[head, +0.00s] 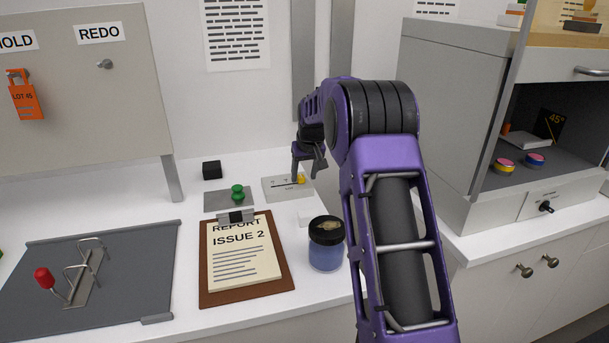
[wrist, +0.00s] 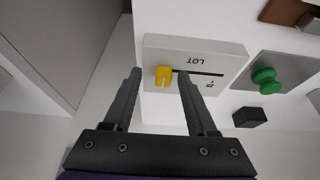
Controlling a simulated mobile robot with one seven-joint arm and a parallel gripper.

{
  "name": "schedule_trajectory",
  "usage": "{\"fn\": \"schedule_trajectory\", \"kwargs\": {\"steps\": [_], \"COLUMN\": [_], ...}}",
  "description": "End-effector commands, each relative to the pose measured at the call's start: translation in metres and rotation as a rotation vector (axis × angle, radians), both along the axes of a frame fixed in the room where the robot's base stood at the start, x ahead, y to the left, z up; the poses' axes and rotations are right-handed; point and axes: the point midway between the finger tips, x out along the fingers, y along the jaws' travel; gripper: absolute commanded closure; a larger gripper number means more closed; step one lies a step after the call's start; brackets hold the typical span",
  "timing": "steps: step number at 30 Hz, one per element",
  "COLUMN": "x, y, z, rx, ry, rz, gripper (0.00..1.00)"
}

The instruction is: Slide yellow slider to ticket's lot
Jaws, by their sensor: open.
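The yellow slider (head: 301,179) stands at the right end of the slot on a pale block (head: 277,195) at the back of the counter. In the wrist view the slider (wrist: 163,78) is at the left end of the dark slot, and the block (wrist: 226,52) shows "LOT" upside down with small marks too small to read surely. My gripper (wrist: 159,76) is open, its fingertips appearing on either side of the slider; contact cannot be told. In the head view my gripper (head: 307,172) is over the block.
A green knob (head: 237,192) on a grey plate and a black cube (head: 211,169) stand left of the block. A clipboard (head: 243,288) reading "ISSUE 2" and a blue jar (head: 326,255) are in front. A cabinet (head: 460,120) stands at right.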

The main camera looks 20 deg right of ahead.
Motion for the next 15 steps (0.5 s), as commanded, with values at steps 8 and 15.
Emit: {"fn": "schedule_trajectory", "kwargs": {"steps": [8, 15], "x": [-0.021, -0.044], "y": [0.000, -0.001], "z": [0.054, 0.108], "rx": [-0.001, -0.001], "ry": [-0.004, -0.004], "rz": [0.000, 0.000], "gripper": [0.43, 0.43]}}
